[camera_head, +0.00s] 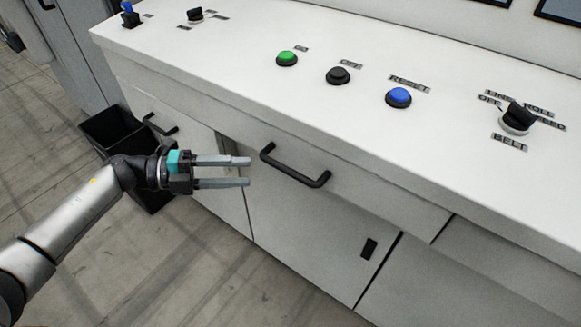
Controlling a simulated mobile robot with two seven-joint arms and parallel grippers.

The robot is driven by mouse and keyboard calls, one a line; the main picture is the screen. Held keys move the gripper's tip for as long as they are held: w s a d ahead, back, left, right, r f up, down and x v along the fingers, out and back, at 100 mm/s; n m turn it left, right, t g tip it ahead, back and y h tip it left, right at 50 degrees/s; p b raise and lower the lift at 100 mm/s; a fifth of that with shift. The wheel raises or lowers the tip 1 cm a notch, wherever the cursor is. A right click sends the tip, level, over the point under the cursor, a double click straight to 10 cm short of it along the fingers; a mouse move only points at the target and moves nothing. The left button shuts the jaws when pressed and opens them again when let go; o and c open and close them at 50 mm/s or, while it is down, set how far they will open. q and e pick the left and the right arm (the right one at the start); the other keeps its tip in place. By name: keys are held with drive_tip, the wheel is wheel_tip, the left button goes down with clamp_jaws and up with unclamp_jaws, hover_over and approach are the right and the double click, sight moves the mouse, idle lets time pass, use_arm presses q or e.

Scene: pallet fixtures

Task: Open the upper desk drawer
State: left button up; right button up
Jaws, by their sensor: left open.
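The upper desk drawer (372,192) is a white panel below the sloped desk top and looks closed. Its black bar handle (292,168) runs along the drawer's front. My left gripper (249,172) comes in from the left with its two grey fingers pointing right. The fingers are parted and empty. The fingertips are just left of the handle's left end in the picture and look apart from it. I cannot tell the exact depth between them. My right gripper is not in view.
The desk top carries a green button (287,58), a black button (338,75), a blue button (398,97) and a belt switch (516,118). Another black handle (160,124) is farther left. A black bin (105,128) stands on the floor behind my left arm. A cabinet door (310,235) lies below the drawer.

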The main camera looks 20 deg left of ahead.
sight(283, 171)
use_arm(q)
drive_tip(key=x, duration=1)
drive_tip(key=shift+w+d, duration=0.25)
drive_tip(key=shift+w, duration=0.05)
clamp_jaws()
idle(0.9)
